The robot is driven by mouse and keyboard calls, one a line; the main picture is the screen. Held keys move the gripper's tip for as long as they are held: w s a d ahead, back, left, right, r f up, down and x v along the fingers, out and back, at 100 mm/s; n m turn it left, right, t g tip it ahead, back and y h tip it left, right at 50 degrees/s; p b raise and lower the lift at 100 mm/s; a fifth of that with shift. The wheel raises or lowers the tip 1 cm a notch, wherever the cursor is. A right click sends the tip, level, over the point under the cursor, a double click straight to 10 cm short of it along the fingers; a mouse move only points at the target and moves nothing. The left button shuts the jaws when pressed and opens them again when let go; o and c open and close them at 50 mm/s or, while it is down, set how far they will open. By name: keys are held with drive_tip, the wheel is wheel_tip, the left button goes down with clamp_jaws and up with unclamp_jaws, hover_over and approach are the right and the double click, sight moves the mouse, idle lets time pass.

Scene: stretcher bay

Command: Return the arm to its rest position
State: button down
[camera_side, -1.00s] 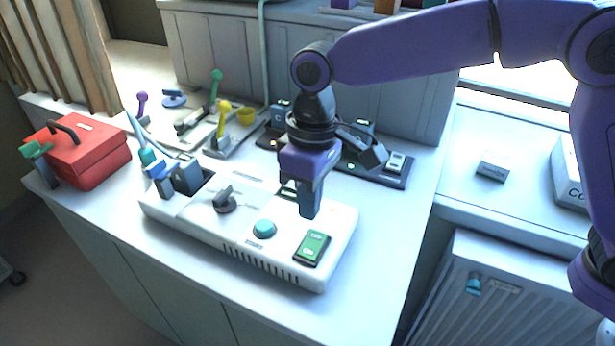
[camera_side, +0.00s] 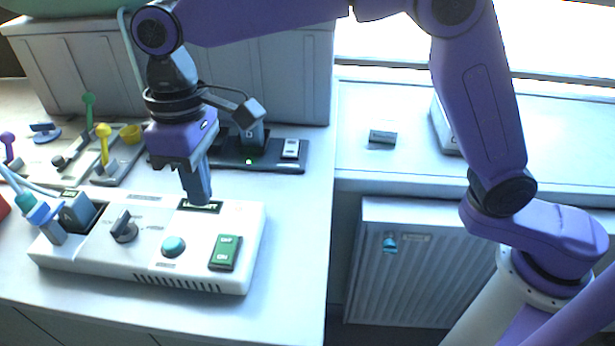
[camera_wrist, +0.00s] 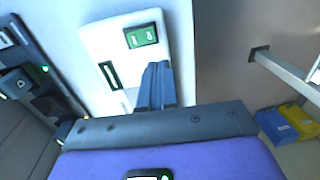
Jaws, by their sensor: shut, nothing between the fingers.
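My gripper (camera_side: 200,200) is shut and empty. It points down over the white control box (camera_side: 110,262), near the box's back right part. I cannot tell from the side view how far its fingertips are above the box. In the wrist view the closed fingers (camera_wrist: 156,88) show against the white box (camera_wrist: 98,38). The box carries a green rocker switch (camera_side: 225,253), a teal round button (camera_side: 173,246) and a dark knob (camera_side: 124,228).
A teal-capped plug (camera_side: 42,217) with a cable stands at the box's left end. Behind are a dark charger strip (camera_side: 270,158) and a tray with yellow (camera_side: 103,145) and green (camera_side: 89,110) tools. Bare counter lies right of the box. A radiator (camera_side: 440,260) is beyond the counter edge.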

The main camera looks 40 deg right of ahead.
drive_tip(key=s+d+f+n, duration=0.1)
drive_tip(key=s+d+f, duration=0.1)
drive_tip(key=s+d, duration=0.5)
drive_tip(key=s+d+f+n, duration=0.1)
drive_tip(key=s+d, duration=0.6)
drive_tip(key=d, duration=0.9)
drive_tip(key=s+d+f+n+t, duration=0.1)
drive_tip(key=s+d+f, duration=0.3)
drive_tip(key=d, duration=0.8)
drive_tip(key=s, duration=0.2)
drive_tip(key=shift+s+n, duration=0.3)
drive_tip(key=shift+s, duration=0.1)
drive_tip(key=shift+w+r, duration=0.1)
drive_tip(key=shift+w, duration=0.05)
idle(0.4)
